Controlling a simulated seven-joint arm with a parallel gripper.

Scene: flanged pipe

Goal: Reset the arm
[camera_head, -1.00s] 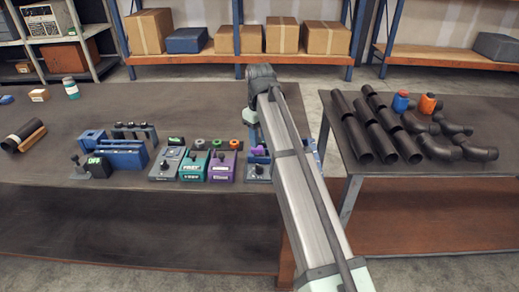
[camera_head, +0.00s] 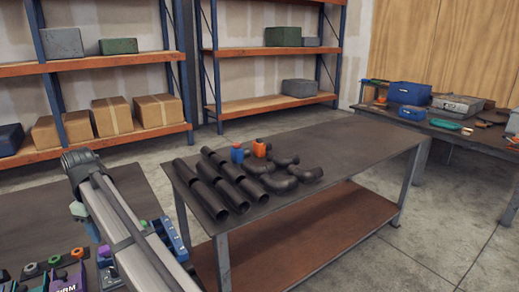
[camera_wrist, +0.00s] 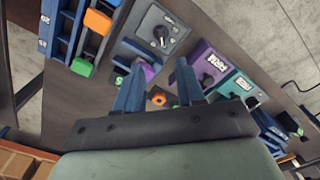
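My gripper (camera_wrist: 158,88) shows in the wrist view with its two blue fingers apart and nothing between them. It points down over the dark bench (camera_wrist: 45,125) with its control boxes. A purple box with a knob (camera_wrist: 212,64) and a teal box (camera_wrist: 238,88) lie past the right finger. A grey box with a rotary switch (camera_wrist: 160,30) is beyond the fingers. In the head view my arm link crosses the lower left, and the gripper itself cannot be made out there.
A blue fixture (camera_wrist: 64,28) with an orange block (camera_wrist: 98,21) is at the wrist view's upper left. In the head view, a second table (camera_head: 310,165) holds black pipes (camera_head: 215,185), elbows (camera_head: 280,178), and a blue (camera_head: 237,155) and an orange bottle (camera_head: 259,148). Its right half is bare.

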